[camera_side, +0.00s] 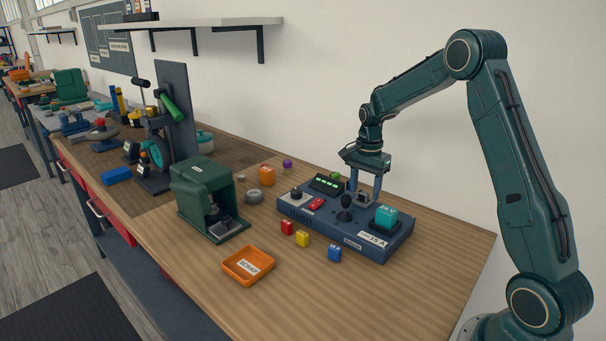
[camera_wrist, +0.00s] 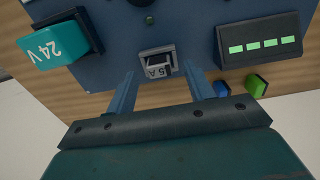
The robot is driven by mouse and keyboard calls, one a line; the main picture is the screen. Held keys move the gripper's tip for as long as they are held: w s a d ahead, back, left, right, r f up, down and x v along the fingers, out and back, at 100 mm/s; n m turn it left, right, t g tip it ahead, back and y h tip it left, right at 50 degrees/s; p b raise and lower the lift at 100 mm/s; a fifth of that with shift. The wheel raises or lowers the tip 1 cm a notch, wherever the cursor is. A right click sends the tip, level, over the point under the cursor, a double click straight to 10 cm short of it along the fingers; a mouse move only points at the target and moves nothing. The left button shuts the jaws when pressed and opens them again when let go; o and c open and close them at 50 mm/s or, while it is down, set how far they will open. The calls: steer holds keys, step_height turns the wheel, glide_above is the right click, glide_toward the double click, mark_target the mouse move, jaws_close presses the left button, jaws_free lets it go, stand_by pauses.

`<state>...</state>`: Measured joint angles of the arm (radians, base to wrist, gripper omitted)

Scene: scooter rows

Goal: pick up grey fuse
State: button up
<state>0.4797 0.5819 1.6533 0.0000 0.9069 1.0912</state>
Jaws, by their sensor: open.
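The grey fuse (camera_wrist: 158,65) sits in a dark slot of the blue control panel (camera_wrist: 185,22) and has a pale label on its top ending in "5A". My gripper (camera_wrist: 162,84) is open and empty, with one finger on each side of the fuse as seen in the wrist view. Whether the fingers touch the fuse I cannot tell. In the side view my gripper (camera_side: 365,187) points down over the back of the panel (camera_side: 340,232). There the fuse is mostly hidden by the fingers and cannot be made out.
A cyan 24V block (camera_side: 386,215), a black joystick (camera_side: 345,209) and a green-lit display (camera_side: 326,184) rise from the panel near my gripper. The front right bench is clear.

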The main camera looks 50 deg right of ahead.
steer(key=shift+f, duration=0.4)
steer(key=c, duration=1)
